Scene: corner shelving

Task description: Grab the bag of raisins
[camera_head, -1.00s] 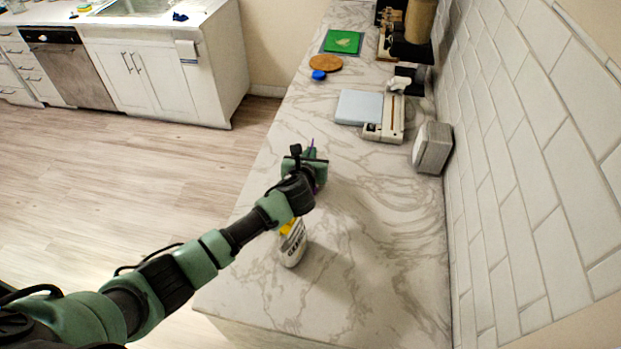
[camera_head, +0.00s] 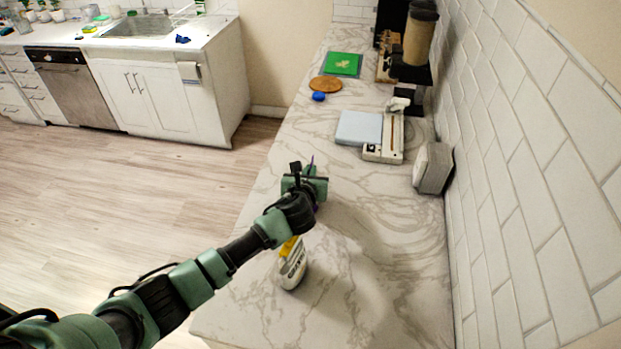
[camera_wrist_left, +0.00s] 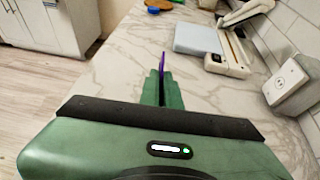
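My left gripper (camera_head: 311,182) is over the marble counter, with its fingers close together on a thin purple thing (camera_head: 312,162). In the left wrist view the purple thing (camera_wrist_left: 162,63) shows edge-on between the two green fingers (camera_wrist_left: 161,88). It may be the bag of raisins; no label shows. I cannot tell whether it touches the counter. My right gripper is not in view.
A pale blue-topped device (camera_head: 360,128) and a grey box (camera_head: 433,168) are farther along by the tiled wall. The near right counter is clear.

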